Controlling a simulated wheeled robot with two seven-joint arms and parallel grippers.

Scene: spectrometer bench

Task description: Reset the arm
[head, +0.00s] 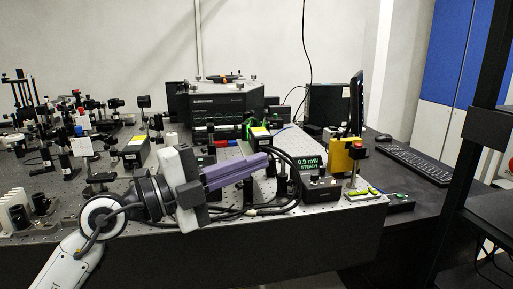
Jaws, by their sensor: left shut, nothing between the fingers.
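My left arm comes in from the lower left. My left gripper (262,160) has purple-grey fingers that point right over the front part of the optical bench (155,216). The fingers lie together with nothing between them. The gripper hides part of the bench and the cables behind it. My right gripper is not in the view.
A dark spectrometer box (222,104) stands at the back. A power meter reading "0.9 mW STEADY" (308,163), a black control box (320,188) and a yellow block (341,156) stand right of the gripper. Crowded optics fill the left. A keyboard (416,165) lies at right.

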